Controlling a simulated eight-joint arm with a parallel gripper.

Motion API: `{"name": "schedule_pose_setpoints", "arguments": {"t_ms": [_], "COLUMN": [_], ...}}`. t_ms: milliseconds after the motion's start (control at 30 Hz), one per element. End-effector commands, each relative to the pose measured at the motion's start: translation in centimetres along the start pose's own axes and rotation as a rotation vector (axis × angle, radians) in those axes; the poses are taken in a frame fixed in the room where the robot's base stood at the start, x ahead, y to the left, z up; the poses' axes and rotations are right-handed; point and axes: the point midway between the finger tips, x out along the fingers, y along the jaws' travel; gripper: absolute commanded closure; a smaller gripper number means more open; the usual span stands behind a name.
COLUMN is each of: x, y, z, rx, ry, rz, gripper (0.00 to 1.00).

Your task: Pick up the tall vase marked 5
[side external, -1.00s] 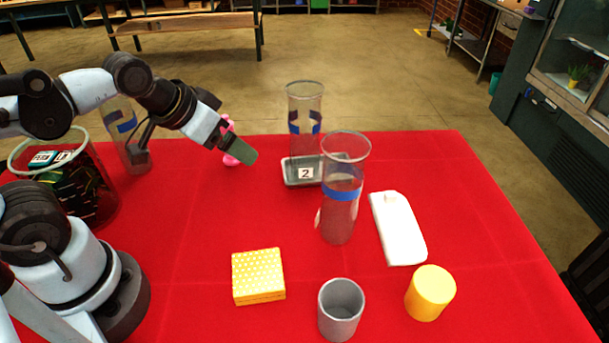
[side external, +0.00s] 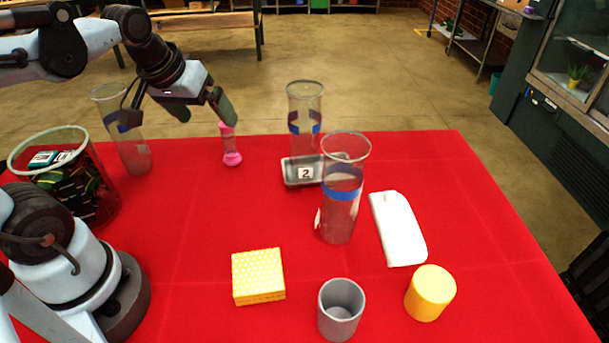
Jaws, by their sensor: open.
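Three tall clear glass vases with blue bands stand upright on the red table. One vase (side external: 341,205) is at the middle, with a small white patch low on its left edge. Another vase (side external: 305,108) stands farther back at a grey tray (side external: 289,172) with a white label (side external: 305,174) reading 2. The third vase (side external: 131,145) is at the back left, partly behind my arm. I can read no 5 on any of them. My gripper (side external: 202,112) is open and empty above the table's back edge, between the left vase and the back vase.
A pink bottle-like object (side external: 232,157) stands just below and right of my gripper. A glass bin (side external: 105,200) of dark items is at left. A yellow box (side external: 258,277), grey cup (side external: 339,312), yellow cylinder (side external: 430,293) and white block (side external: 396,228) lie around the middle vase.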

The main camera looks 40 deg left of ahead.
Motion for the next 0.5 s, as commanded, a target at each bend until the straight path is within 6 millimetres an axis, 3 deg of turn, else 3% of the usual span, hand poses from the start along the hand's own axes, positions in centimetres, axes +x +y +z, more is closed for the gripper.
{"name": "schedule_pose_setpoints", "arguments": {"t_ms": [33, 200, 400, 500], "x": [-0.7, -3.2, -6.5, -7.8], "y": [-2.2, -9.2, -16.7, -19.3], "z": [-1.5, -4.2, -5.1, -5.0], "rx": [-0.134, -0.585, -1.055, -1.222], "ry": [-0.033, -0.147, -0.247, -0.279], "rz": [-0.045, -0.18, -0.317, -0.365], "gripper": [0.03, 0.03, 0.03, 0.03]}}
